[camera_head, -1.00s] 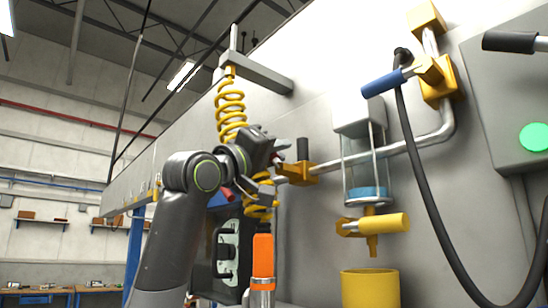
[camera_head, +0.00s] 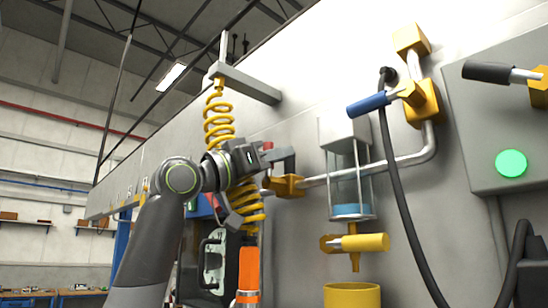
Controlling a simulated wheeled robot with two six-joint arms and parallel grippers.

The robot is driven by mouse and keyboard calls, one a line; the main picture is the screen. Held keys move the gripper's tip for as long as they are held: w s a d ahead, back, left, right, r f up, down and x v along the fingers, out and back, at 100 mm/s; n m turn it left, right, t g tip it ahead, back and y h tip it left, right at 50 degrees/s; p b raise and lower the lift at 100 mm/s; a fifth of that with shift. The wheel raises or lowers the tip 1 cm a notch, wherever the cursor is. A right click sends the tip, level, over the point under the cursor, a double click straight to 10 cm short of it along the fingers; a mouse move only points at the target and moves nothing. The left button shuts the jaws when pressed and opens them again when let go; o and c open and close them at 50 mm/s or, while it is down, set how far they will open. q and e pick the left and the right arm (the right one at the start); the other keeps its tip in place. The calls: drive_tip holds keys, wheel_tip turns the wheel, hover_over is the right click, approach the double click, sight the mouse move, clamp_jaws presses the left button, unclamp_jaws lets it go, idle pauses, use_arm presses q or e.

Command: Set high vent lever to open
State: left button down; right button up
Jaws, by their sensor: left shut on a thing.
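A second lever with a blue grip (camera_head: 368,104) points left from a yellow valve (camera_head: 424,103) higher on the pipe. No label shows which is the high vent lever. My right gripper is not in view.
A yellow spring hose (camera_head: 219,125) hangs behind my left arm. A glass cylinder (camera_head: 350,185) stands above a yellow-handled tap (camera_head: 362,243) and a yellow cup (camera_head: 352,296). A black hose (camera_head: 397,180) hangs at right beside a grey panel with a green button (camera_head: 511,163).

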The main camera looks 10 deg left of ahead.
use_arm(q)
drive_tip(key=shift+f, duration=0.1)
idle(0.4)
drive_tip(key=c, duration=1.3)
unclamp_jaws()
drive_tip(key=b+v, duration=0.9)
drive_tip(key=v, duration=0.8)
drive_tip(key=shift+a+b, duration=0.2)
drive_tip(key=shift+b, duration=0.2)
